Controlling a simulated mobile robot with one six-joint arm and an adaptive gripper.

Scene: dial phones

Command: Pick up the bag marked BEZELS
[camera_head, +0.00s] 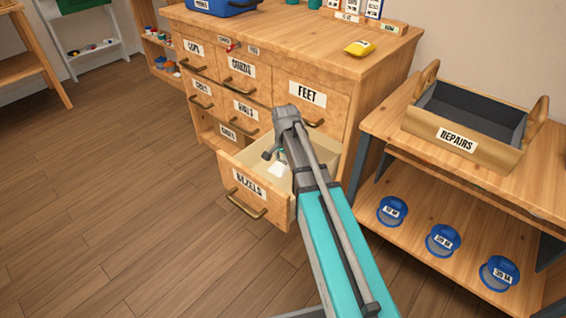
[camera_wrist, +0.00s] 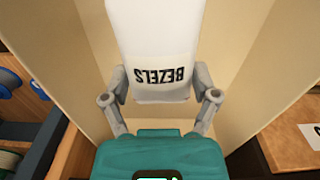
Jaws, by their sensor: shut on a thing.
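The bag marked BEZELS (camera_wrist: 152,45) is white and fills the upper middle of the wrist view, its label upside down. My gripper (camera_wrist: 158,82) has a finger on each side of the bag's near end and is shut on it. In the head view the white bag (camera_head: 278,170) shows small beside my gripper (camera_head: 277,155), inside or just above the open drawer marked BEZELS (camera_head: 245,190). The wrist view shows pale drawer walls around the bag. My arm hides part of the drawer in the head view; whether the bag touches the drawer floor I cannot tell.
The wooden cabinet (camera_head: 300,70) has several shut labelled drawers, FEET (camera_head: 306,96) among them. A yellow packet (camera_head: 359,48) lies on top. To the right, a bench holds the REPAIRS tray (camera_head: 478,155), with blue round containers (camera_head: 443,240) below. The floor at left is clear.

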